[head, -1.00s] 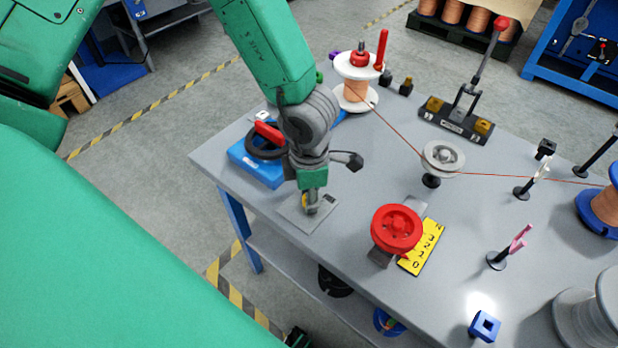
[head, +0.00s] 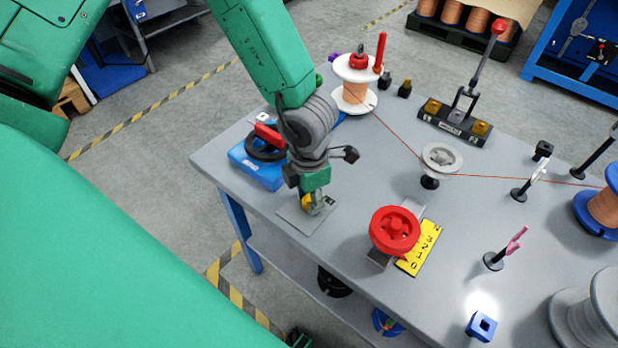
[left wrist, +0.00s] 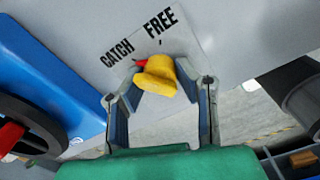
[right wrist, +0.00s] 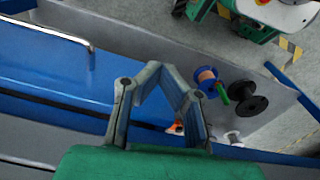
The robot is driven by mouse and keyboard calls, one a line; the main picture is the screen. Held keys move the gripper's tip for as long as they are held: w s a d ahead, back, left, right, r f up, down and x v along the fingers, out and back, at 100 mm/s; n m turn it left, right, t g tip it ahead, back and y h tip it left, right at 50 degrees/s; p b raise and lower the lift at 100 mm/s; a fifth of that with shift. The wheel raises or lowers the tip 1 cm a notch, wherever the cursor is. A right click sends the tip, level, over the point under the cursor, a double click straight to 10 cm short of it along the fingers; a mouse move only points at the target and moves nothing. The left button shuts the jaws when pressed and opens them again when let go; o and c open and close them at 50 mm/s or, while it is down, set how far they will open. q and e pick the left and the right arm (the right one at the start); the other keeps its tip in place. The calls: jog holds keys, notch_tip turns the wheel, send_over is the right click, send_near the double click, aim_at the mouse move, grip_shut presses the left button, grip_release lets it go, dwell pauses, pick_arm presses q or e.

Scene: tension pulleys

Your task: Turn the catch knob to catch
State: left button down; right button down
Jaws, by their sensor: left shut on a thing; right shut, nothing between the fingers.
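The yellow catch knob (left wrist: 158,78) sits on a grey plate (left wrist: 185,50) printed CATCH and FREE. Its red pointer lies below and between the two words, with its tip toward the end of CATCH. My left gripper (left wrist: 162,82) is shut on the knob from above, one finger on each side. In the head view the knob (head: 307,202) shows partly behind my left gripper (head: 316,200), near the table's left front edge. My right gripper (right wrist: 160,68) is shut and empty in the right wrist view, away from the knob.
A blue device with a black ring (head: 258,165) stands close left of the knob. A red handwheel (head: 394,231) with a yellow scale (head: 419,248) stands to the right. A copper wire runs from the white spool (head: 354,88) past a grey pulley (head: 440,160).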

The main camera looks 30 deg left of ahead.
pick_arm(q)
jog(key=shift+w+r, duration=0.2)
jog(key=shift+w, duration=0.15)
jog(key=c, duration=1.3)
grip_release()
jog(key=shift+o, duration=0.4)
jog(key=shift+f, duration=0.1)
jog(key=shift+s, duration=0.1)
notch_tip(320, 180, up, 12)
jog(key=shift+f, duration=0.1)
